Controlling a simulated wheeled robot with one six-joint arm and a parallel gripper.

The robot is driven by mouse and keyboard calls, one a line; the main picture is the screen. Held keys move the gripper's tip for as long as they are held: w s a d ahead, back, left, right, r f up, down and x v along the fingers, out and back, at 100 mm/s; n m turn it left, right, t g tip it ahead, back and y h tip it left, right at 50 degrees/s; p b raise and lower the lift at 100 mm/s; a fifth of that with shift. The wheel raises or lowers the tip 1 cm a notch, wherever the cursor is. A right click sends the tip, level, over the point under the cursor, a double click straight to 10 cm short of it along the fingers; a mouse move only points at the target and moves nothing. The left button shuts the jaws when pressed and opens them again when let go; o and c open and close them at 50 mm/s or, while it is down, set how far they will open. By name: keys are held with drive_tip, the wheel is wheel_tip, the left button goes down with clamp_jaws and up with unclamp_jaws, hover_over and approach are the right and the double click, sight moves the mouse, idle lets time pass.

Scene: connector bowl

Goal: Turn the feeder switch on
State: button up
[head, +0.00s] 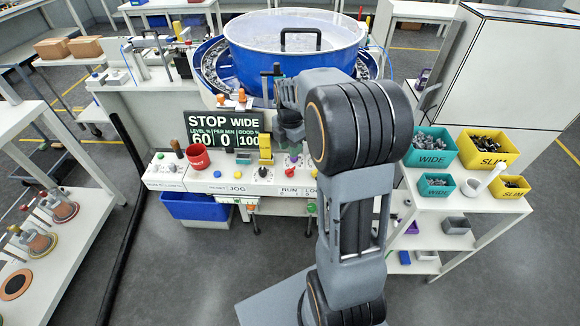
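The feeder is a blue bowl with a clear lid (300,45) at the back centre. A white control panel (175,180) runs along its front, labelled JOG and RUN among others. I cannot tell which one is the feeder switch; my arm hides the panel's right part. The display (222,130) reads STOP, WIDE, 60, 0, 100. My gripper (290,132) hangs above the panel, right of the display; its fingers are too unclear to read.
A red cup (198,157) and an upright yellow block (265,148) stand on the panel. Teal (431,160) and yellow bins (487,162) of parts are on a right-hand shelf. A white bench (85,225) is at left. A blue bin (195,208) is below the panel.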

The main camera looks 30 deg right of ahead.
sight(290, 169)
wheel_tip(290, 169, down, 9)
drive_tip(key=shift+r, duration=0.1)
idle(0.3)
clamp_jaws()
idle(0.4)
